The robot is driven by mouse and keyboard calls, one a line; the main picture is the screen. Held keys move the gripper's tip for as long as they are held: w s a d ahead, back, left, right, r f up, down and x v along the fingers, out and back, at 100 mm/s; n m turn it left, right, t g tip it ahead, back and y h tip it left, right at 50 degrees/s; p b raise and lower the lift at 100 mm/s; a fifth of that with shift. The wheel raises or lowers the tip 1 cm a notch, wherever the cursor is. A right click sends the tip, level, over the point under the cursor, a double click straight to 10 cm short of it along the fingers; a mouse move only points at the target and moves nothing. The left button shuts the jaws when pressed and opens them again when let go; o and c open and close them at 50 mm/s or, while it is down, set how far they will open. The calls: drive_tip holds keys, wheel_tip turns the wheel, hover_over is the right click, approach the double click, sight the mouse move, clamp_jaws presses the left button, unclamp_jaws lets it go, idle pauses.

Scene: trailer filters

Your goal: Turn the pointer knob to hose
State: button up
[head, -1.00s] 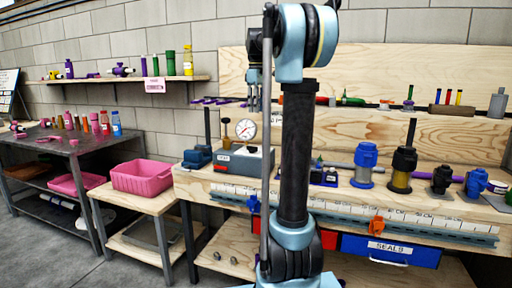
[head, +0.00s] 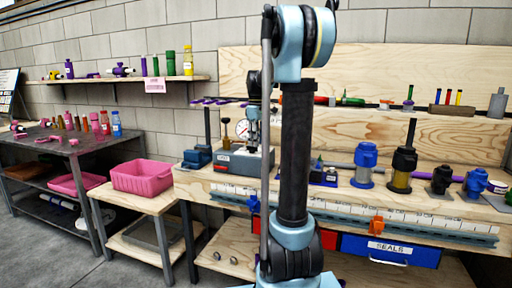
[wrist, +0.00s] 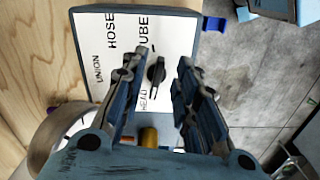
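The pointer knob (wrist: 156,72) is black and sits on a white panel (wrist: 150,25) lettered UNION, HOSE, TUBE and HEAD. Its bar lies roughly up and down in the wrist view; I cannot tell which end is the pointer. My gripper (wrist: 163,60) is open, with one finger on each side of the knob in that view. Contact does not show. In the head view my gripper (head: 253,130) hangs over the grey box (head: 232,164) on the bench, where the knob is too small to make out.
A round gauge (head: 242,128) stands at the box, partly hidden by my gripper. A blue device (head: 197,157) is to its left. Blue and black fittings (head: 402,168) stand on the bench to the right. A pink bin (head: 142,177) sits on a low table at left.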

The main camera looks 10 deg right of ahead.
sight(252, 148)
drive_tip(key=shift+f, duration=1.25)
clamp_jaws()
